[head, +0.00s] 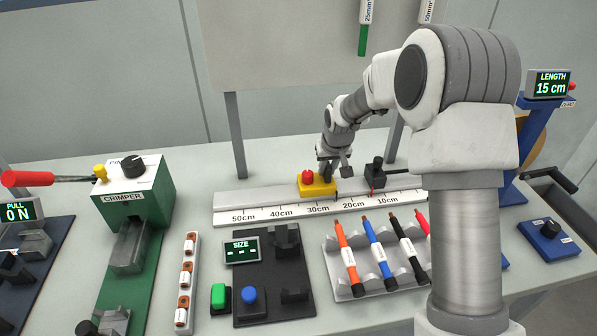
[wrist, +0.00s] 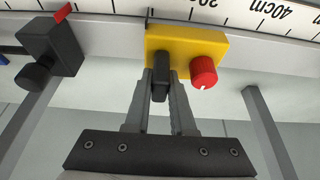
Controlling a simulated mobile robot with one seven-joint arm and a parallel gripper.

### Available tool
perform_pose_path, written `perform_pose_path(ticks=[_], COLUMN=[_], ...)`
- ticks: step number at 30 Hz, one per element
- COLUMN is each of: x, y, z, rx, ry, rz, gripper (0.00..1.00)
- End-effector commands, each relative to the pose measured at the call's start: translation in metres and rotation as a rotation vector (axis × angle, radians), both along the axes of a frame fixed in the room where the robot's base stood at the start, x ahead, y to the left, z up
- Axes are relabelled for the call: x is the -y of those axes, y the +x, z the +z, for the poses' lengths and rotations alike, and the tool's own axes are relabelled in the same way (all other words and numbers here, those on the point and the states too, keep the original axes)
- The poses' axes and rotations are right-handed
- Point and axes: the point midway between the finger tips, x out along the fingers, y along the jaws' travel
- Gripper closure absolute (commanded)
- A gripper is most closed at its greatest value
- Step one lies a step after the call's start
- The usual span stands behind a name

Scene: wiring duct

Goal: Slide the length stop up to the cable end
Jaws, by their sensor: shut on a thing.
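The length stop is a yellow block (head: 316,187) with a red knob on the bench's ruler rail, near the 30cm mark. In the wrist view the yellow block (wrist: 187,46) and its red knob (wrist: 203,72) are at top centre. My gripper (wrist: 162,82) is shut on the stop's small black handle (wrist: 160,88); in the head view my gripper (head: 329,166) is at the stop's back. A black block (head: 375,174) with a red marker stands on the rail to the right, apart from the stop. A dark cable-like piece (head: 398,171) shows beyond it; its end cannot be made out.
The ruler scale (head: 270,213) runs along the rail's front. A rack (head: 340,272) of coloured pens or wires and a black fixture with a SIZE display (head: 242,251) are in front. The crimper (head: 125,215) is at left. The rail between stop and black block looks clear.

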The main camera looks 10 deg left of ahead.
Motion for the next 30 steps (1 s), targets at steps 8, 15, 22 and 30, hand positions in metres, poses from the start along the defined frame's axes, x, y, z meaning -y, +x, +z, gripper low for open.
perform_pose_path(ticks=[8, 15, 22, 30], x=[0.049, 0.060, 0.060, 0.059], y=[0.013, 0.016, 0.016, 0.016], z=[0.000, 0.000, 0.000, 0.000], rx=[0.001, 0.001, 0.001, 0.000], ry=[0.000, 0.000, 0.000, 0.000], rz=[-0.003, 0.000, 0.000, 0.000], gripper=[1.00, 1.00, 1.00, 0.47])
